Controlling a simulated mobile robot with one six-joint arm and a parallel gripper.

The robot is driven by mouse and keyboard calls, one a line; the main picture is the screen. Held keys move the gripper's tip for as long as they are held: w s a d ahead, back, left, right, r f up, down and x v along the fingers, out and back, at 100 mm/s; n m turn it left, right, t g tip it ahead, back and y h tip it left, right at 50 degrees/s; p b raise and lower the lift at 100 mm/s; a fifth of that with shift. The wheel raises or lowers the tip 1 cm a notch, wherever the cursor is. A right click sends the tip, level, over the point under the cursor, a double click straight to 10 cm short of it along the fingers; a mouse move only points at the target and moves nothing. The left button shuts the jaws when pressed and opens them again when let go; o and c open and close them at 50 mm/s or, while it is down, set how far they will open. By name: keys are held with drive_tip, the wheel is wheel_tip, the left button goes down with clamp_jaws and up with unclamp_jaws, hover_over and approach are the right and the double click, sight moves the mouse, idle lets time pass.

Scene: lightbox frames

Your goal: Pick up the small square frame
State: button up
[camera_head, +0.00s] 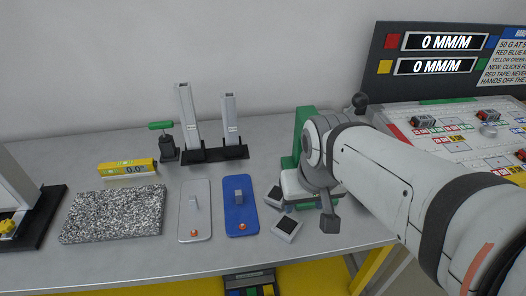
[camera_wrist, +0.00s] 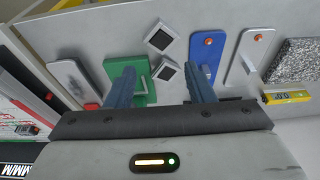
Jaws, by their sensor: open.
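Two small square frames with dark centres and pale rims lie flat on the grey table. In the head view, one frame (camera_head: 287,226) is nearer the front edge, and the other frame (camera_head: 275,196) is just behind it, by the blue plate. The wrist view shows one frame (camera_wrist: 161,38) farther from my gripper and the other (camera_wrist: 171,73) closer. I cannot tell which one the task means. My gripper (camera_wrist: 162,70) is open, with its two fingers apart and the closer frame appearing between them. In the head view my arm hides most of the gripper.
The blue plate (camera_head: 240,210) and a grey plate (camera_head: 187,222) stand left of the frames. A green plate (camera_wrist: 143,84) is partly hidden behind one finger. A granite slab (camera_head: 112,213), yellow level (camera_head: 128,167) and upright grey posts (camera_head: 187,115) stand farther left and back.

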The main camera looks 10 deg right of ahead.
drive_tip(key=o, duration=0.4)
drive_tip(key=w+f+m, duration=0.1)
drive_tip(key=w, duration=0.2)
drive_tip(key=w+f+m+g, duration=0.1)
drive_tip(key=w, duration=0.3)
drive_tip(key=w+f+m+g, duration=0.1)
drive_tip(key=w+m, duration=0.1)
drive_tip(key=w, duration=0.2)
drive_tip(key=shift+w+a+h, duration=0.2)
drive_tip(key=shift+w+h, duration=0.05)
drive_tip(key=shift+h, duration=0.05)
drive_tip(key=m+g+h+p, duration=0.1)
drive_tip(key=m+g, duration=0.2)
drive_tip(key=m, duration=0.2)
hover_over(278, 189)
drive_tip(key=a, duration=0.1)
drive_tip(key=f, duration=1.1)
drive_tip(key=shift+w+a, duration=0.2)
drive_tip(key=shift+w, duration=0.15)
drive_tip(key=shift+w+d+p+x, duration=0.15)
drive_tip(key=shift+p+x, duration=0.3)
drive_tip(key=shift+x, duration=1.5)
drive_tip(key=shift+w+d+p+x, duration=0.1)
drive_tip(key=shift+p+x, duration=0.35)
drive_tip(key=shift+x, duration=1.5)
